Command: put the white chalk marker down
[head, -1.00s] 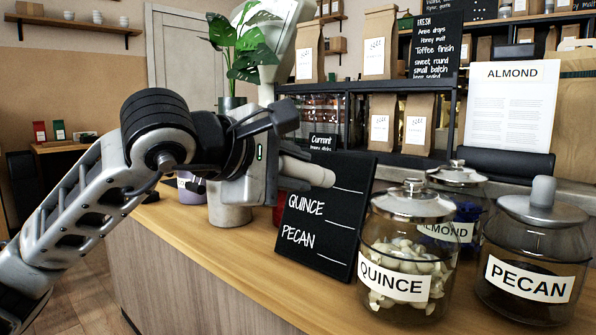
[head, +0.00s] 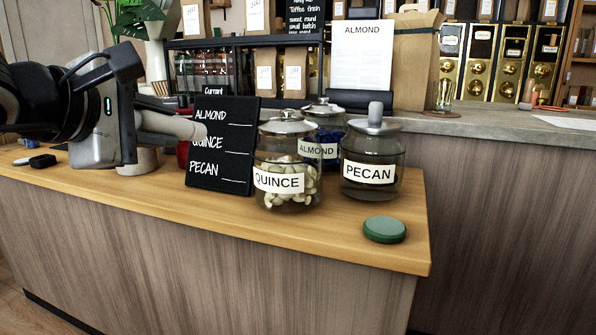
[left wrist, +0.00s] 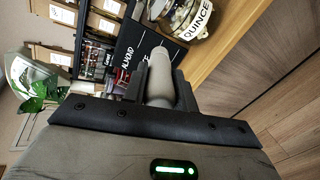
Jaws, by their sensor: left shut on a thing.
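The white chalk marker (head: 178,126) is a thick pale cylinder with a rounded end. My left gripper (head: 138,122) is shut on it, and it sticks out to the right, roughly level, above the counter. Its end overlaps the left part of the black chalkboard (head: 222,172), partly covering the word QUINCE; I cannot tell whether they touch. In the left wrist view the marker (left wrist: 161,78) sits between the two dark fingers of my left gripper (left wrist: 158,88). The board reads ALMOND, QUINCE, PECAN, each with a line beside it. My right gripper is not in view.
Glass jars labelled QUINCE (head: 287,190), ALMOND (head: 326,128) and PECAN (head: 372,160) stand right of the board on the wooden counter (head: 330,237). A green disc (head: 384,229) lies near the front right corner. A small black object (head: 42,161) lies at left. The counter's front strip is mostly clear.

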